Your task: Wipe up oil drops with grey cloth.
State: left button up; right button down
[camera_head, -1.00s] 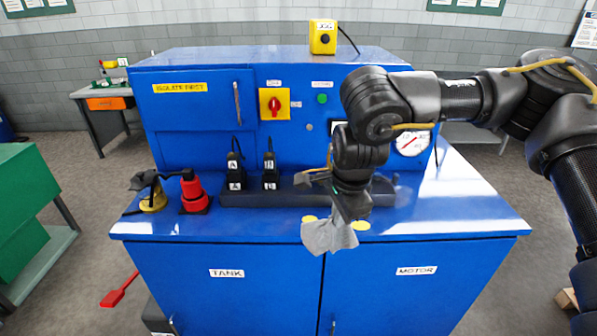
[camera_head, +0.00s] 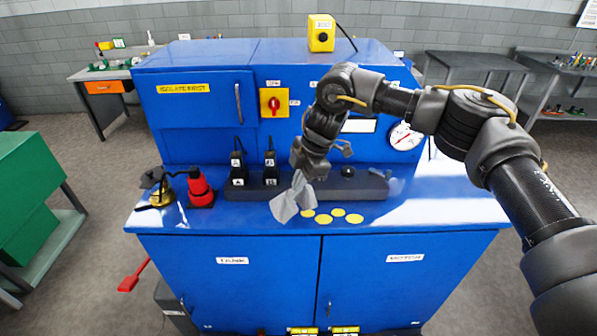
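The grey cloth (camera_head: 290,202) hangs from my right gripper (camera_head: 302,176), which is shut on it. The cloth is over the front part of the blue bench top, its lower end near the front edge. Several yellow oil drops (camera_head: 338,212) lie as flat round patches on the bench top (camera_head: 425,208), just right of the cloth. I cannot tell whether the cloth touches the leftmost drop or the surface. My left gripper is not in view.
A dark manifold block (camera_head: 250,194) with two black plugs runs behind the drops. A red fitting (camera_head: 200,190) and a brass one (camera_head: 161,194) stand at the left. The upright blue panel with a red switch (camera_head: 273,103) and gauge (camera_head: 405,135) rises behind.

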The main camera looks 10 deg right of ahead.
jog(key=w+m, duration=0.1)
jog(key=m, duration=0.5)
jog(key=b, duration=0.3)
send_over(294, 216)
jog(key=d, duration=0.1)
jog(key=shift+s+f, duration=0.15)
jog(key=shift+f, duration=4.6)
jog(key=c, duration=2.1)
grip_release()
jog(key=o, duration=1.5)
jog(key=shift+f+b, duration=0.65)
jog(key=shift+f, duration=0.4)
grip_shut()
